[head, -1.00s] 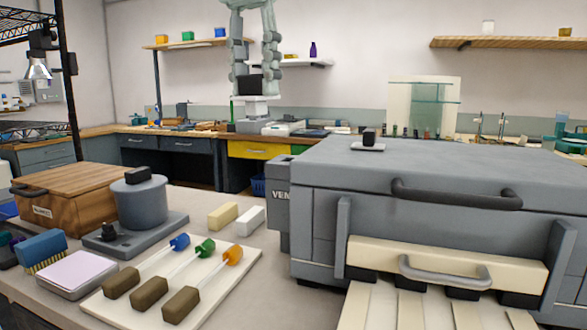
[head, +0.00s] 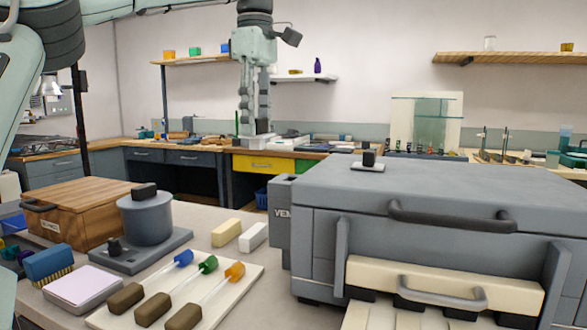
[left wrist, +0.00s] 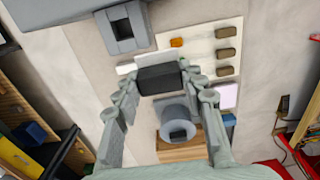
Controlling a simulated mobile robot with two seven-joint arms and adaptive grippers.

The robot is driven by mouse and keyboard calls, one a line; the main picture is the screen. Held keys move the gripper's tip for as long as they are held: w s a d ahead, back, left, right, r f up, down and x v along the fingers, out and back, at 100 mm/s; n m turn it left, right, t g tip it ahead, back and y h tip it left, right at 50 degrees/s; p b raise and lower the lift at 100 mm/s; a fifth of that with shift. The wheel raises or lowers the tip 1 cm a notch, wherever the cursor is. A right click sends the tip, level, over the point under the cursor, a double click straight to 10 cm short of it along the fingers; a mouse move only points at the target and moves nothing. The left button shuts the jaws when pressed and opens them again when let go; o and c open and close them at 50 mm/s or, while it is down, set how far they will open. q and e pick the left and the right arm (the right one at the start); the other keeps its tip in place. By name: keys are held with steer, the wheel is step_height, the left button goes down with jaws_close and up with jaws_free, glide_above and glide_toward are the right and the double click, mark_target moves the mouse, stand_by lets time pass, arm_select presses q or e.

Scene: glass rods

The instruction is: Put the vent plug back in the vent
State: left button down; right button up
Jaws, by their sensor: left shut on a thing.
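My left gripper (head: 256,128) hangs fingers down in the head view, beyond the furnace's left end and in front of the back bench. In the left wrist view it (left wrist: 160,82) is shut on the vent plug's dark block (left wrist: 160,79), with a pale part showing behind it. In the head view the plug is hard to make out. The vent (head: 281,212) is a grey box at the furnace's left side. Its square dark opening shows in the left wrist view (left wrist: 124,28), up and left of the plug and apart from it. My right gripper is not in view.
The grey furnace (head: 440,185) fills the right, with a dark knob on a pale plate (head: 369,163) on top. Left of it stand a white board (head: 225,290) with three rods, two small blocks (head: 238,234), a grey pot (head: 146,218) and a wooden box (head: 85,205).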

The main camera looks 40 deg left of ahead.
arm_select(q)
steer(key=w+d+f, duration=0.1)
steer(key=w+f, duration=0.1)
steer(key=w+d+f, duration=0.1)
steer(key=w+f, duration=0.1)
steer(key=f, duration=0.1)
steer(key=w+d+f, duration=0.1)
steer(key=w+f, duration=0.1)
steer(key=f, duration=0.1)
steer(key=shift+w+d+f, duration=0.15)
steer(key=shift+w+d, duration=0.1)
steer(key=shift+d, duration=0.1)
steer(key=shift+f, duration=0.1)
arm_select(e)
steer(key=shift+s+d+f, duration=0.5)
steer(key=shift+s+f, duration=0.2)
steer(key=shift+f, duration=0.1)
arm_select(q)
steer(key=shift+f, duration=0.2)
steer(key=c, duration=1.2)
jaws_free()
steer(key=o, duration=0.3)
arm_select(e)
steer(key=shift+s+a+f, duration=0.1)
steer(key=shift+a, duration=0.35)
